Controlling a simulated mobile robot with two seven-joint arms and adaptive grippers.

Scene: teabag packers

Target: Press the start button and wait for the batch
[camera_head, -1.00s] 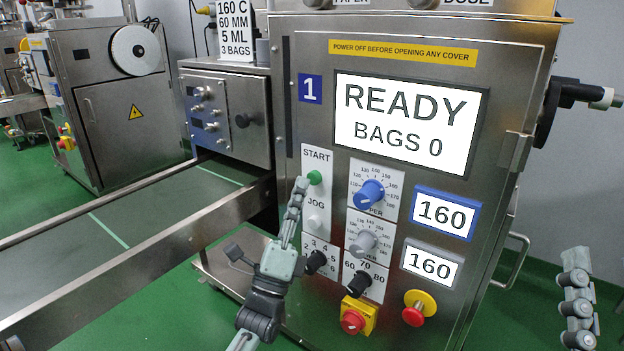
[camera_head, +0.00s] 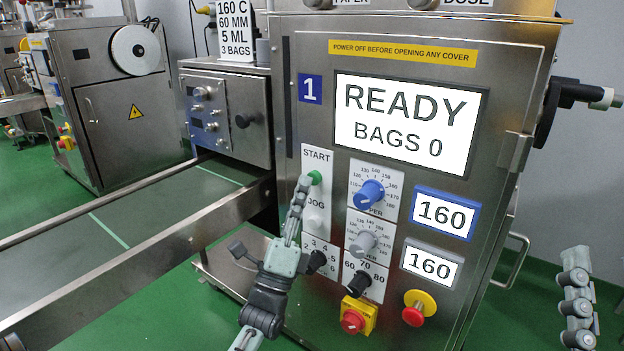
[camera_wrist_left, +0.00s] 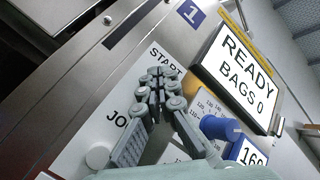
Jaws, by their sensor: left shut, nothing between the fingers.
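The green start button (camera_head: 315,177) is on the white strip under the word START on the machine's front. My left gripper (camera_head: 304,182) is shut and empty, its fingertips right at the left edge of the button; I cannot tell whether they touch it. In the left wrist view the shut fingertips (camera_wrist_left: 162,75) lie just below the word START and hide the button. The screen (camera_head: 408,122) reads READY and BAGS 0. Part of my right gripper (camera_head: 576,285) shows at the lower right, away from the machine; its opening is unclear.
Below the button are a white jog button (camera_head: 316,222) and a black knob (camera_head: 316,261). A blue knob (camera_head: 369,194), a red-yellow switch (camera_head: 354,318) and a red stop button (camera_head: 414,314) are to the right. A conveyor (camera_head: 120,225) runs along the left.

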